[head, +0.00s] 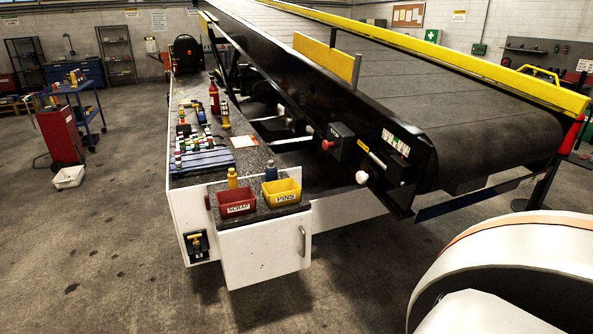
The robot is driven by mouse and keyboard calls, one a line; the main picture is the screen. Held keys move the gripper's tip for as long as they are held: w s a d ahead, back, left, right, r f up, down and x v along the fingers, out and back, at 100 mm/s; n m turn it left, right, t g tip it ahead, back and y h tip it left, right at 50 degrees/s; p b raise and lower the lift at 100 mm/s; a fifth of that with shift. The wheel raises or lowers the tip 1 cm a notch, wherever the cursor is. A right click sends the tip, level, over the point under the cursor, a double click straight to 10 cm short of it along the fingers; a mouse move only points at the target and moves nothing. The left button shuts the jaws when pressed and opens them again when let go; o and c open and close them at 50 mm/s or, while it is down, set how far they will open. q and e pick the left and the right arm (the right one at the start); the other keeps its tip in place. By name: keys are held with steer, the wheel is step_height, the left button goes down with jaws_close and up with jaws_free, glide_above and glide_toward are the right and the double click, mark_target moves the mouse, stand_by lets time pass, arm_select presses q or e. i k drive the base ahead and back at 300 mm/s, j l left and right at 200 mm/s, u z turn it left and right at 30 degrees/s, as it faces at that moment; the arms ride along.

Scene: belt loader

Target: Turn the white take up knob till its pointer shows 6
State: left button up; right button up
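The white knob (361,177) sits low on the black side frame of the belt loader, right of the picture's middle. It is small and round in the head view. Its pointer and any numbers around it are too small to read. Neither of my grippers is in view, and nothing is seen touching the knob.
A red knob (327,145) and a black box (341,142) sit left of the white knob. Below stands a white cabinet (267,254) with a red SCRAP bin (237,204), a yellow PINS bin (281,193) and bottles. Open floor lies in front.

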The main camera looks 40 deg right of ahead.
mark_target(361, 177)
steer(key=i+z, duration=0.1)
steer(key=i, duration=0.35)
steer(key=i+j+z, duration=0.15)
steer(key=i, duration=0.25)
steer(key=i+j+z, duration=0.1)
steer(key=i, duration=0.35)
steer(key=i+j+z, duration=0.15)
steer(key=z, duration=0.25)
steer(key=i+j+z, duration=0.2)
steer(key=z, duration=0.2)
steer(key=i+j+z, duration=0.4)
steer(key=j+z, duration=0.25)
steer(key=z, duration=0.15)
steer(key=i+j+z, duration=0.15)
steer(key=j+z, duration=0.25)
